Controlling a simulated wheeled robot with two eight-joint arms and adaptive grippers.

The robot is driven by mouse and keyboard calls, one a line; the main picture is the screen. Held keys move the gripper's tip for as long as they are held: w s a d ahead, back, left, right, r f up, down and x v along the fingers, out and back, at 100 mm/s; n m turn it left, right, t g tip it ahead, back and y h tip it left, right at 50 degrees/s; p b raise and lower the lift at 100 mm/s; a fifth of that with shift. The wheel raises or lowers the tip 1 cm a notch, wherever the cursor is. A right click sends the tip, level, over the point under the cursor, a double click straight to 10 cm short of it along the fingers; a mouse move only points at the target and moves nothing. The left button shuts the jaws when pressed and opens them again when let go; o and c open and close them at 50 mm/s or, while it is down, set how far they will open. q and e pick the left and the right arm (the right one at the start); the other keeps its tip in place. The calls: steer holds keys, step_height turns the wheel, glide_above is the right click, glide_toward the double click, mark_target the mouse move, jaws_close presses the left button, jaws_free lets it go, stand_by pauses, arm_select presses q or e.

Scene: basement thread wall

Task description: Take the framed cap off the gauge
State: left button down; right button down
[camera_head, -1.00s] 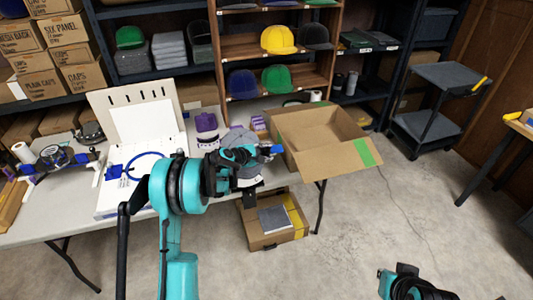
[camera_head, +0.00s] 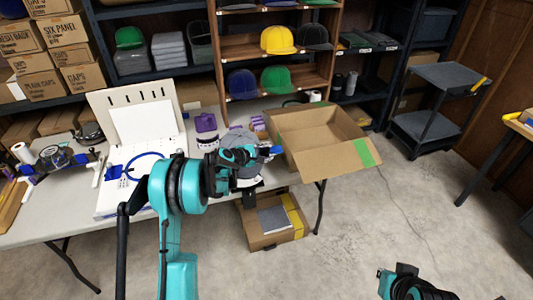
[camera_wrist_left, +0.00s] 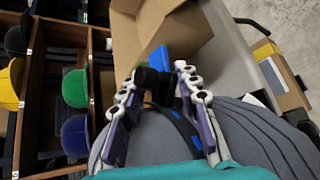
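A grey cap (camera_wrist_left: 255,130) sits right below my left gripper in the left wrist view; in the head view it is mostly behind the gripper. A black band with blue marks (camera_wrist_left: 190,135) runs over it, with a black block and a blue piece (camera_wrist_left: 160,58) at its far end. My left gripper (camera_head: 252,153) is over the cap at the table's front edge. In the wrist view its white and purple fingers (camera_wrist_left: 157,78) lie either side of the black block; firm contact cannot be judged. The gauge is hidden. Part of my right arm's end (camera_head: 408,286) shows at the bottom edge.
An open cardboard box (camera_head: 325,145) stands close right of the cap. A smaller carton (camera_head: 275,238) is below the table.

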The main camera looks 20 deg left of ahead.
mark_target(267, 149)
arm_select(q)
steer(key=shift+s+d+r+p, duration=0.15)
steer(key=shift+r+p, duration=0.4)
steer(key=shift+r, duration=0.4)
steer(key=shift+s+r+p, duration=0.1)
steer(key=shift+r+p, duration=0.45)
steer(key=shift+r, duration=0.35)
steer(key=shift+s+d+r+p, duration=0.15)
steer(key=shift+r+p, duration=0.4)
steer(key=shift+r, duration=0.4)
steer(key=shift+s+d+r+p, duration=0.15)
steer(key=shift+r+p, duration=0.4)
steer(key=shift+r, duration=0.45)
steer(key=shift+s+r+p, duration=0.1)
steer(key=shift+r+p, duration=0.45)
steer(key=shift+r, duration=0.4)
